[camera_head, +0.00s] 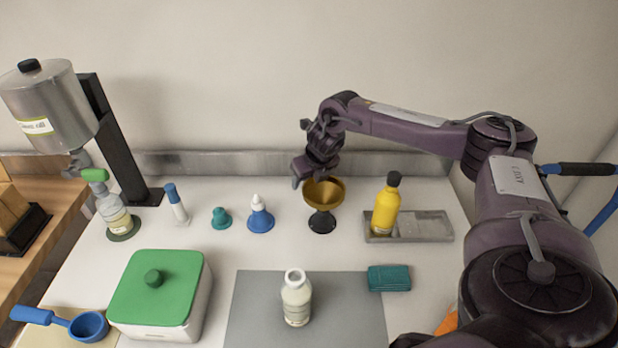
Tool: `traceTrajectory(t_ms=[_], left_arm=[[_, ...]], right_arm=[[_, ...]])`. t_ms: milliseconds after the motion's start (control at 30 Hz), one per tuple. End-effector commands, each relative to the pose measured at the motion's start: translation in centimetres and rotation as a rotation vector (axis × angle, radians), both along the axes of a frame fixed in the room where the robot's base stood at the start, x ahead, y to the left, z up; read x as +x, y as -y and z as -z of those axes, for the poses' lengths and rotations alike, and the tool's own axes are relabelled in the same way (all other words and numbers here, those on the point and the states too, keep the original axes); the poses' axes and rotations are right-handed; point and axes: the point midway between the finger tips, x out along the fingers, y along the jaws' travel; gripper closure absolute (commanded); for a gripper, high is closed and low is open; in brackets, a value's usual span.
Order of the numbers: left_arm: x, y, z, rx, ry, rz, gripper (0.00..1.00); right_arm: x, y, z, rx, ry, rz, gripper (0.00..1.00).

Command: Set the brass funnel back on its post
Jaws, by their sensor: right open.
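The brass funnel (326,194) sits upright, wide mouth up, on a small black post (321,223) on the white counter, right of the picture's middle. Whether it is fully seated is too small to tell. My right gripper (302,180) is open at the funnel's upper left rim, pointing down. It overlaps the back left of the rim in the picture, and I cannot tell whether it touches. No part of my left gripper shows.
A yellow bottle (386,207) stands on a grey tray (425,227) to the right. A white bottle (296,300) stands on the grey mat (253,300) in front.

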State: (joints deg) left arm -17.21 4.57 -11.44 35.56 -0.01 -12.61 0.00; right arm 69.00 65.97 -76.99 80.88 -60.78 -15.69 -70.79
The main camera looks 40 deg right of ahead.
Motion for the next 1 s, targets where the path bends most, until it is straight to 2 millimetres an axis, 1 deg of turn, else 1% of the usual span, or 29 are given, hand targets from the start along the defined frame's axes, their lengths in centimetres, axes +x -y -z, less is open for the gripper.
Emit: traceTrajectory(t_ms=[500, 1000], left_arm=[[0.0, 0.0, -0.1, 0.000, 0.000, 0.000, 0.20], [0.0, 0.0, -1.4, 0.000, 0.000, 0.001, 0.20]], right_arm=[[0.0, 0.0, -0.1, 0.000, 0.001, 0.000, 0.38], [-0.5, -0.1, -1.4, 0.000, 0.000, 0.000, 0.38]])
